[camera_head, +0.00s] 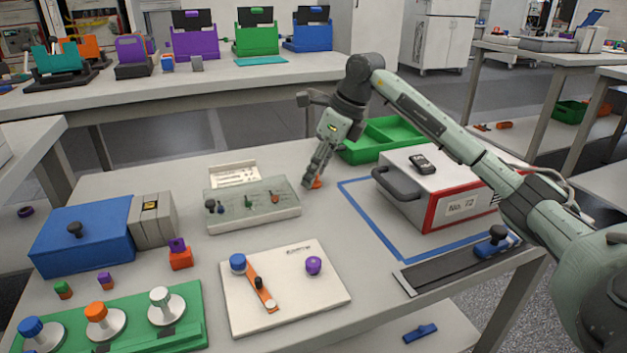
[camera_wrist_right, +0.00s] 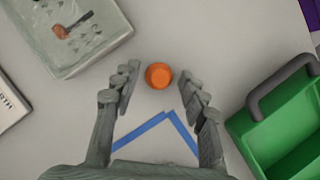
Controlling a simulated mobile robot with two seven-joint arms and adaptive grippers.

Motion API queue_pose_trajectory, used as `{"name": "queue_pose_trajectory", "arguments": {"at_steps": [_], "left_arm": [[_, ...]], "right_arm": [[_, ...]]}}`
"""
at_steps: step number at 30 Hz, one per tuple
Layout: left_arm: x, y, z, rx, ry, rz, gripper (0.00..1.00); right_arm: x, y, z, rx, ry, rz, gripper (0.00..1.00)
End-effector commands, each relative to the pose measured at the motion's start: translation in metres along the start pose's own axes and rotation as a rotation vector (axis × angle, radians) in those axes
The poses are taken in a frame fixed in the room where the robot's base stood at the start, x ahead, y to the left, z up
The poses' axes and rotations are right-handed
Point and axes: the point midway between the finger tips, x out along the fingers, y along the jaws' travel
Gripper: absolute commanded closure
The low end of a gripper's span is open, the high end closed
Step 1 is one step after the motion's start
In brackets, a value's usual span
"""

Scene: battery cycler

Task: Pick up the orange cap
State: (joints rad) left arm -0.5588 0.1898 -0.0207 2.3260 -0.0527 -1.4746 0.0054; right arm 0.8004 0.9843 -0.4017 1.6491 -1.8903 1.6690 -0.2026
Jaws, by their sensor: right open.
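A small round orange cap (camera_wrist_right: 159,76) lies on the grey table in the right wrist view, close to the line between my fingertips and slightly beyond them. My right gripper (camera_wrist_right: 158,84) is open, with one finger on each side of the cap and clear space between. In the head view the right gripper (camera_head: 313,181) points down at the table, and the orange cap (camera_head: 317,182) shows partly behind its fingertips. I cannot tell how high the fingertips are above the table. My left gripper is in neither view.
A translucent box (camera_head: 252,207) stands left of the gripper, and a green tray (camera_head: 385,138) is close behind it. A white case with red edging (camera_head: 445,192) sits to the right inside blue tape. A white board (camera_head: 290,295) with knobs lies in front.

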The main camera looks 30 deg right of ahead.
Motion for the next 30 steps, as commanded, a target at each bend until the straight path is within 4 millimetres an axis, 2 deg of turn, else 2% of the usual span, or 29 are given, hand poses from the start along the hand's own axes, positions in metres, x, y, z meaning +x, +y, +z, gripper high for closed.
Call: {"name": "queue_pose_trajectory", "arguments": {"at_steps": [4, 12, 13, 23, 30], "left_arm": [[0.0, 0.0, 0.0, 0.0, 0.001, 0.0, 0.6], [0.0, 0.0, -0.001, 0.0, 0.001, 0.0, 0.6], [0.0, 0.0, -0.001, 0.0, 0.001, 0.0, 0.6], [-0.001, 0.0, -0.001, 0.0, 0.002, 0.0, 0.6], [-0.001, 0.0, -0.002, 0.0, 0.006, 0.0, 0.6]], "right_arm": [[-0.001, 0.0, 0.0, 0.0, -0.001, -0.001, 0.58], [-0.001, 0.0, 0.0, 0.0, -0.001, 0.0, 0.92], [-0.001, 0.0, 0.0, 0.0, -0.001, 0.0, 0.93], [-0.003, 0.0, 0.001, 0.0, -0.002, -0.001, 0.93], [-0.024, -0.001, 0.01, 0.0, -0.005, -0.002, 0.93]]}}
